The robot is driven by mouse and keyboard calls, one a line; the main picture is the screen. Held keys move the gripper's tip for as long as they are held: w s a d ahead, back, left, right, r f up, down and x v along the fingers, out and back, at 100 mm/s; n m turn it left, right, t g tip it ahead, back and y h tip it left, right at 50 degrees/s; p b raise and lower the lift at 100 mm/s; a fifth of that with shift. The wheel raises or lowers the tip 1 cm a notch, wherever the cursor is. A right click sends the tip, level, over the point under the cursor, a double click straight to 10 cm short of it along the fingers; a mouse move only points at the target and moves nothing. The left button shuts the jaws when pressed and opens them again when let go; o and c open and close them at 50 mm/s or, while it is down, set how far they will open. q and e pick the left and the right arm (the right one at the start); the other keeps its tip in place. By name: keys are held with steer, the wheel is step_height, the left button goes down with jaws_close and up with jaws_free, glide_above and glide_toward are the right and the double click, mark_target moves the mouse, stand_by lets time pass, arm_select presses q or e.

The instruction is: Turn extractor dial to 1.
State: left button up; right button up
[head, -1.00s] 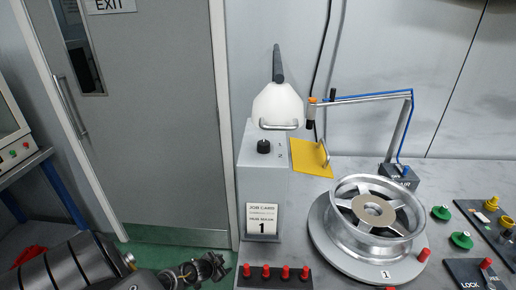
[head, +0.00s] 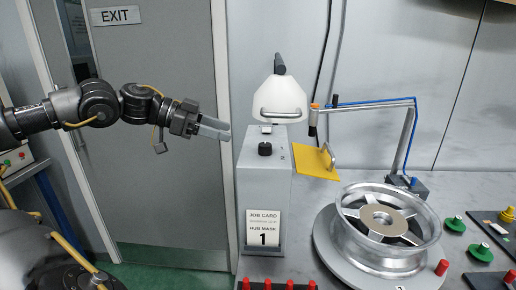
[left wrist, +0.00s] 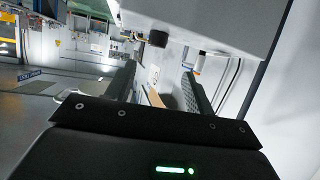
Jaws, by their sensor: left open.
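The extractor is a grey box with a white hood (head: 277,98) above it. Its black round dial (head: 265,149) sits on the sloped top of the box, with small marks to its right that I cannot read for certain. The job card (head: 263,231) on the front shows 1. My left gripper (head: 227,130) is open and empty, left of the dial and slightly higher, apart from it. In the left wrist view a dark knob that looks like the dial (left wrist: 158,39) shows beyond the fingers (left wrist: 160,75). My right gripper is out of view.
A silver wheel (head: 388,225) sits on a round turntable at the right. A yellow plate (head: 315,162) with a handle is right of the extractor. Red pegs (head: 266,284) stand in front. A grey door (head: 160,180) is behind my left arm.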

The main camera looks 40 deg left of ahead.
mark_target(260, 145)
arm_select(q)
steer(key=p+x, duration=0.2)
steer(key=x, duration=0.2)
steer(key=p+x, duration=0.2)
steer(key=x, duration=0.2)
steer(key=shift+s+d+f, duration=0.1)
steer(key=shift+s+d, duration=0.05)
steer(key=shift+d, duration=0.15)
steer(key=shift+f, duration=0.3)
steer(key=shift+x, duration=1.1)
steer(key=shift+r, duration=0.15)
